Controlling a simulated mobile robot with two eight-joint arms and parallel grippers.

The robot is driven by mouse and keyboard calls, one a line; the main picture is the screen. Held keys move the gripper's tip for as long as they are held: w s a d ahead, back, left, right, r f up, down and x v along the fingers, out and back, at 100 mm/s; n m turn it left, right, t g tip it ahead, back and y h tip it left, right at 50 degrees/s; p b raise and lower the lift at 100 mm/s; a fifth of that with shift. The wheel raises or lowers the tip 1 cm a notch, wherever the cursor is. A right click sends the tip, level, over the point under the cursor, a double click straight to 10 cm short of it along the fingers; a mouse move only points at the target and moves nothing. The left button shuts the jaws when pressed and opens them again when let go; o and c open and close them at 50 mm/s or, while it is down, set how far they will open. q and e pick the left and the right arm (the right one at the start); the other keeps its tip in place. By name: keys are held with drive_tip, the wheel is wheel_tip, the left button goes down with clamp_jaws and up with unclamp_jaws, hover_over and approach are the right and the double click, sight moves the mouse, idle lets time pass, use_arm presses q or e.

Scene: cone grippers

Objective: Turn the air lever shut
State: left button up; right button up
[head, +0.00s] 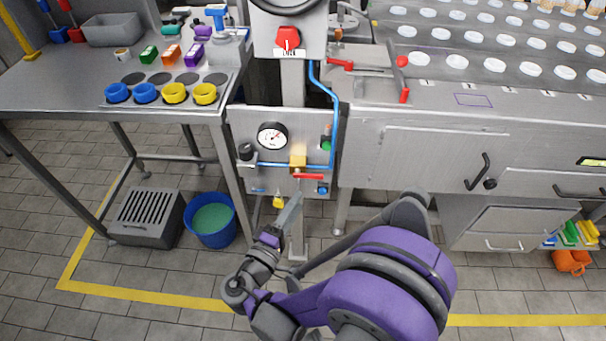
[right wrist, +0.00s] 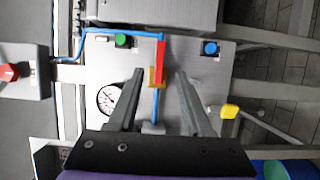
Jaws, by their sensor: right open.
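The air lever (head: 309,177) is a red handle on a brass valve (head: 298,163), low on the grey panel with the pressure gauge (head: 272,136). It points right in the head view, roughly in line with the blue pipe. In the right wrist view the lever (right wrist: 162,60) points up from the brass valve body (right wrist: 156,77). My right gripper (head: 299,197) is open and empty, just below and in front of the valve. In the right wrist view its fingertips (right wrist: 160,74) spread either side of the valve; contact is not visible. My left gripper is out of view.
A green button (head: 326,145), a black knob (head: 246,151) and a small yellow piece (head: 278,202) are near the lever. A red knob (head: 288,38) sits above. A side table (head: 60,92) stands left, the large machine (head: 420,120) right.

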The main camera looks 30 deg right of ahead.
sight(314, 177)
drive_tip(key=b+x, duration=0.1)
drive_tip(key=x, duration=0.9)
drive_tip(key=shift+d, duration=0.35)
clamp_jaws()
